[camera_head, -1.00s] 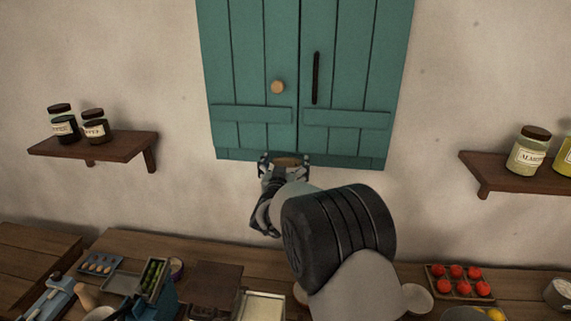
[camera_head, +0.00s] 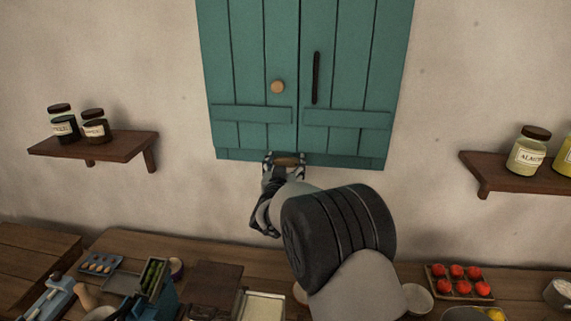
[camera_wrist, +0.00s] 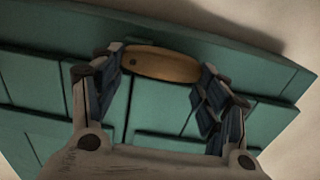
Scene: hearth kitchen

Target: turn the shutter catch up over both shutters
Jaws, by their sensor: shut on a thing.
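The teal left shutter (camera_head: 240,60) and right shutter (camera_head: 350,60) lie side by side, closed against the wall. The wooden shutter catch (camera_head: 288,161) lies level at their bottom edge, across the seam. In the wrist view the catch (camera_wrist: 162,65) is a rounded brown bar with a dark spot near its left end. My gripper (camera_head: 284,160) is at the catch from below. In the wrist view my gripper's fingers (camera_wrist: 160,78) stand at the two ends of the bar, shut on it. The gripper hides part of the shutters' lower edge.
The left shutter has a round knob (camera_head: 278,87), the right a black upright handle (camera_head: 316,77). Wall shelves with jars stand at left (camera_head: 100,145) and right (camera_head: 490,172). The counter below holds trays, tomatoes (camera_head: 458,275) and bowls.

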